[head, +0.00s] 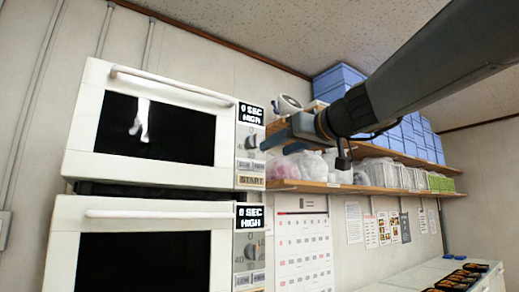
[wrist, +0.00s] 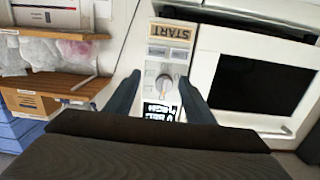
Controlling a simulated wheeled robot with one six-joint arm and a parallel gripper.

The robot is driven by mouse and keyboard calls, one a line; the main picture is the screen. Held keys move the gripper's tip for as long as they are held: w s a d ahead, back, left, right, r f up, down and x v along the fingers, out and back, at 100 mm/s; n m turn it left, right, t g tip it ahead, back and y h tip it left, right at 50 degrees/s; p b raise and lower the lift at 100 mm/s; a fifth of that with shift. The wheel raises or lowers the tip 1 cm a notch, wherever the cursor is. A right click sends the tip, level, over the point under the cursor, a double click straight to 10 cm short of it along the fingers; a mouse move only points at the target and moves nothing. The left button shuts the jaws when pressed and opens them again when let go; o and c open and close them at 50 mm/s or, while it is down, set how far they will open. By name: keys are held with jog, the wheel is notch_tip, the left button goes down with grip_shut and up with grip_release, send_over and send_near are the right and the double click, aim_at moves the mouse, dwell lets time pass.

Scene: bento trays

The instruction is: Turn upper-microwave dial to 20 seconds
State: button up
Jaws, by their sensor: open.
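The upper microwave (head: 85,130) is white with a dark door window, and its display (head: 251,114) reads 0 SEC HIGH. Its round grey dial (head: 251,142) sits below the display, above the START button (head: 251,181). My gripper (head: 268,138) is open in front of the panel, close to the dial. In the wrist view the panel appears upside down, and the dial (wrist: 164,83) lies between the two dark fingers of my gripper (wrist: 163,72). The fingers stand apart on either side of it. I cannot tell whether either touches it.
A lower microwave (head: 70,214) stands under the upper one, its display (head: 249,217) also reading 0 SEC HIGH. Wooden shelves (head: 300,186) with plastic bags (head: 312,165) and blue boxes (head: 340,80) are to the right. A counter with food trays (head: 462,276) is at the lower right.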

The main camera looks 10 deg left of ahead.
aim_at(257, 142)
jog(key=shift+y, duration=0.4)
jog(key=w+a+r+p, duration=0.2)
jog(key=a, duration=0.1)
jog(key=w+a+r+p, duration=0.1)
jog(key=a, duration=0.1)
jog(key=shift+a+r, duration=0.15)
jog(key=shift+a, duration=0.05)
jog(key=shift+w+a+n+p, duration=0.3)
jog(key=shift+w+a+p, duration=0.2)
jog(key=shift+a, duration=0.1)
jog(key=shift+c, duration=0.3)
jog(key=c, duration=1)
jog(key=shift+o, duration=0.2)
